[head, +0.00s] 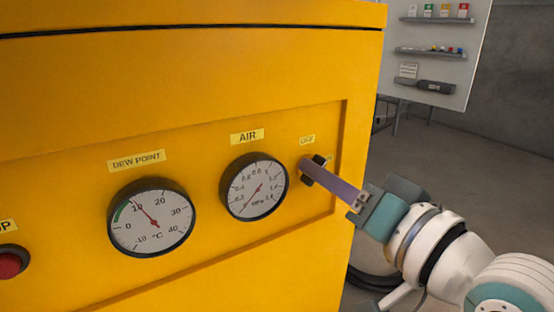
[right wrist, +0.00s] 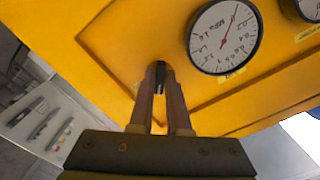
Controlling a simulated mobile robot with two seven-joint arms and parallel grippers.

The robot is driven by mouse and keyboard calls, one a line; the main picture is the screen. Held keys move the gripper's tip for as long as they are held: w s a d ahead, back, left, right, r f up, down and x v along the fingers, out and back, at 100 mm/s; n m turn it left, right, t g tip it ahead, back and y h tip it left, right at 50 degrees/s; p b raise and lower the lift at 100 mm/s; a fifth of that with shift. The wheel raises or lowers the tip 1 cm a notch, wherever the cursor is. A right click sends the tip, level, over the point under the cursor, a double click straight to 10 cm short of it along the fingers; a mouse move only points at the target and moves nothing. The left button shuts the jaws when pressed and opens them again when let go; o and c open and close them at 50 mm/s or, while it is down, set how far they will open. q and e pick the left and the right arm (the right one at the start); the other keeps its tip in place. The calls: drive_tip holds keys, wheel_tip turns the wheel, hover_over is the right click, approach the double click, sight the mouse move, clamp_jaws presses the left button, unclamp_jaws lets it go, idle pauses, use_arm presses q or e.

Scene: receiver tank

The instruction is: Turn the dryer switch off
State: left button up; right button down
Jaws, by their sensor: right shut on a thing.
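The dryer switch (head: 319,160) is a small black knob on the yellow panel, right of the AIR gauge. An OFF label (head: 307,140) sits above it, and a second small label to its right is mostly hidden. My right gripper (head: 309,168) reaches in from the right with its fingertips at the panel, shut on the knob. The fingers cover much of the knob, so its exact pointing is hard to tell. In the right wrist view the black knob (right wrist: 159,68) shows between the two fingertips. My left gripper is not in view.
The AIR gauge (head: 254,187) is close left of the switch, with the DEW POINT gauge (head: 151,217) farther left. A red stop button (head: 9,263) is at the left edge. A raised panel edge and the cabinet corner lie right. A shelf board (head: 437,75) stands behind.

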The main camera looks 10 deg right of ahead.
drive_tip(key=shift+r+n+p, duration=0.1)
drive_tip(key=shift+n+p, duration=1.4)
drive_tip(key=shift+n, duration=2.3)
drive_tip(key=c, duration=0.9)
unclamp_jaws()
